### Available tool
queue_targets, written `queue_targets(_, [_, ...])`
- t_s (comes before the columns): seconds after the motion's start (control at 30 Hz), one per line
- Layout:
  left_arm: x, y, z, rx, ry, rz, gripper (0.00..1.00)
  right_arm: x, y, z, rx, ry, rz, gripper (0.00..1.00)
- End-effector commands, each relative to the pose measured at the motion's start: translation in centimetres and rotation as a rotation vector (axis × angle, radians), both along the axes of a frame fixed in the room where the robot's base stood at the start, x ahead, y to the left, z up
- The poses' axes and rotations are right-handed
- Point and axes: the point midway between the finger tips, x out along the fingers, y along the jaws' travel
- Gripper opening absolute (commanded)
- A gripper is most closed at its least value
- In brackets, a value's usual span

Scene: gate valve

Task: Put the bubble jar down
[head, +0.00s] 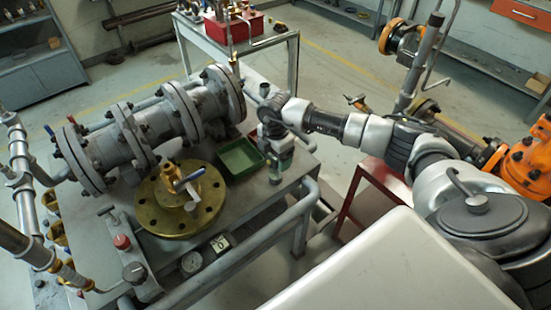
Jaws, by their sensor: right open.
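My right gripper (272,130) is over the right edge of the workbench, pointing down with its jaws open. A small grey-green, partly see-through object (281,158), which looks like the bubble jar, is upright just below the fingers. It is at the bench edge, right of the green tray. The gripper and wrist hide its top, and I cannot tell whether the fingers touch it. My left gripper is not in view.
The green tray (240,158) lies empty on the workbench (245,205). A brass flange (180,204) with a valve handle and a large grey flanged pipe (150,128) fill the left side. A gauge (192,262) lies in front. A red frame (375,172) stands right of the bench.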

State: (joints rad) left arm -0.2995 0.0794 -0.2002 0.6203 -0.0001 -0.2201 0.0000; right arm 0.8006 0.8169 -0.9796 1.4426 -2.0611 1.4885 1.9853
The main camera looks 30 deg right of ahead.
Motion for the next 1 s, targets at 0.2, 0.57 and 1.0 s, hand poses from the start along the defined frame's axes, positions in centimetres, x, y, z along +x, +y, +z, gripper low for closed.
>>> queue_targets(0.2, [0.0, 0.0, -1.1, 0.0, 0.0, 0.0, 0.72, 0.1, 0.0, 4.6, 0.0, -0.007, 0.001, 0.76])
queue_targets(0.57, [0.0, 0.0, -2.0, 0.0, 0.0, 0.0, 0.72, 0.0, 0.0, 10.1, -0.002, -0.002, 0.001, 0.76])
queue_targets(1.0, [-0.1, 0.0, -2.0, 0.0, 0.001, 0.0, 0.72, 0.0, 0.5, 10.4, 0.015, -0.003, 0.014, 0.76])
